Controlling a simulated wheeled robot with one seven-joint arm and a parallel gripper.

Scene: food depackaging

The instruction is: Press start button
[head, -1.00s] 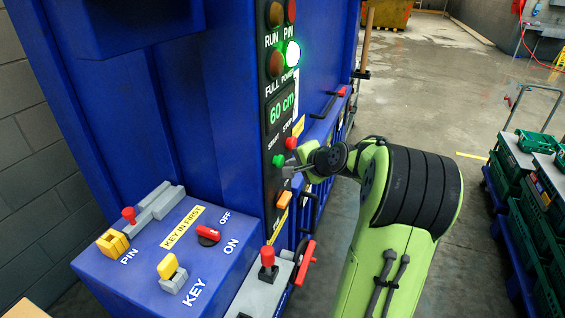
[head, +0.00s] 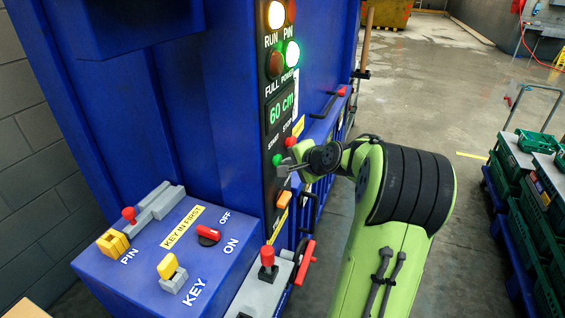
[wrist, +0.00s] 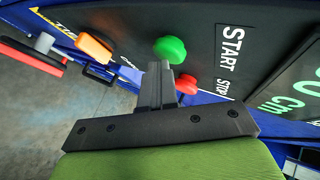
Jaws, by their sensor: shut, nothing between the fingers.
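The green start button (head: 277,160) is on the dark control panel of the blue machine, beside the START label. In the wrist view the green button (wrist: 170,50) is just beyond the tips of my gripper (wrist: 160,68). The red stop button (head: 291,142) is to its right; the wrist view shows it (wrist: 187,84) beside my fingers. My gripper (head: 283,170) is shut and empty, with its tips at the green button. I cannot tell whether they touch it. The RUN lamp (head: 276,15) glows warm white and the POWER lamp (head: 292,53) glows green.
An orange button (head: 283,200) is below on the panel. A blue key box (head: 150,275) with a red switch (head: 208,235) is at the lower left. A red-handled lever (head: 305,262) is near the panel's bottom. Green crates (head: 520,185) stand at the right. Open floor lies between.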

